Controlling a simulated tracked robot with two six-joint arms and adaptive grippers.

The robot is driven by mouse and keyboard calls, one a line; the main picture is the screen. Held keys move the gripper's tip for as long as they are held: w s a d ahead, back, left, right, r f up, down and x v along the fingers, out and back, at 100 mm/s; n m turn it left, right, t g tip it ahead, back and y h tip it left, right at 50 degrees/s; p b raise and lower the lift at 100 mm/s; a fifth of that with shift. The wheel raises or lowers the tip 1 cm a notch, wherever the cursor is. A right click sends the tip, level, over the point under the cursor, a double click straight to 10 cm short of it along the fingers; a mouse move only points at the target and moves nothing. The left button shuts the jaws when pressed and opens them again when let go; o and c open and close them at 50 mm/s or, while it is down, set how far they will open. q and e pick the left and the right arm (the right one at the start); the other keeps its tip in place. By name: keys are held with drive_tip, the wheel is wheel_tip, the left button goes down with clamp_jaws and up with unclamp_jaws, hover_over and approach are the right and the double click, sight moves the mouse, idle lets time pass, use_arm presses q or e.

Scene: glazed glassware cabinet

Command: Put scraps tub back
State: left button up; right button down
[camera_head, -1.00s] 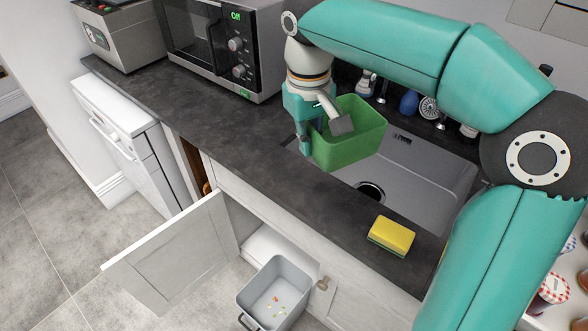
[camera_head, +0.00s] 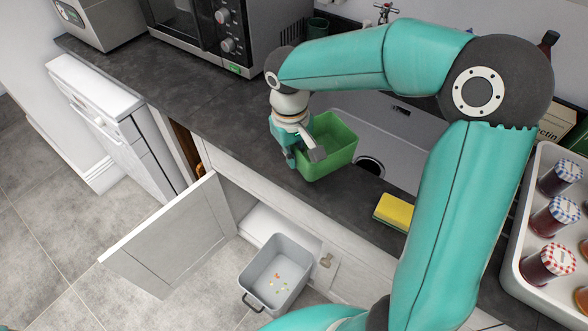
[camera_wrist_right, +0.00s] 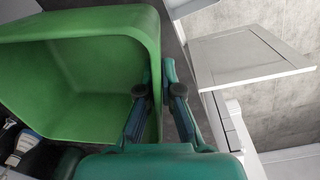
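The green scraps tub (camera_head: 332,150) is held by my right gripper (camera_head: 303,155) over the counter's front edge, beside the sink. In the right wrist view the tub (camera_wrist_right: 80,85) is large at the left, its inside facing the camera and looking empty. My right gripper (camera_wrist_right: 155,95) is shut on the tub's wall at the rim, one finger inside. Below, a grey bin (camera_head: 277,272) with a few small coloured scraps in its bottom stands in front of the open cupboard. My left gripper is not in view.
The cupboard door (camera_head: 175,240) stands open to the left of the bin. A yellow and green sponge (camera_head: 394,211) lies on the counter (camera_head: 215,120), right of the tub. The sink (camera_head: 392,140) is behind it. A white tray (camera_head: 518,250) of jars is at the right. A microwave (camera_head: 222,35) stands at the back.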

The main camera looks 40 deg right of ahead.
sight(294, 180)
drive_tip(key=shift+f, duration=2.75)
drive_tip(key=shift+f, duration=0.1)
drive_tip(key=c, duration=1.3)
unclamp_jaws()
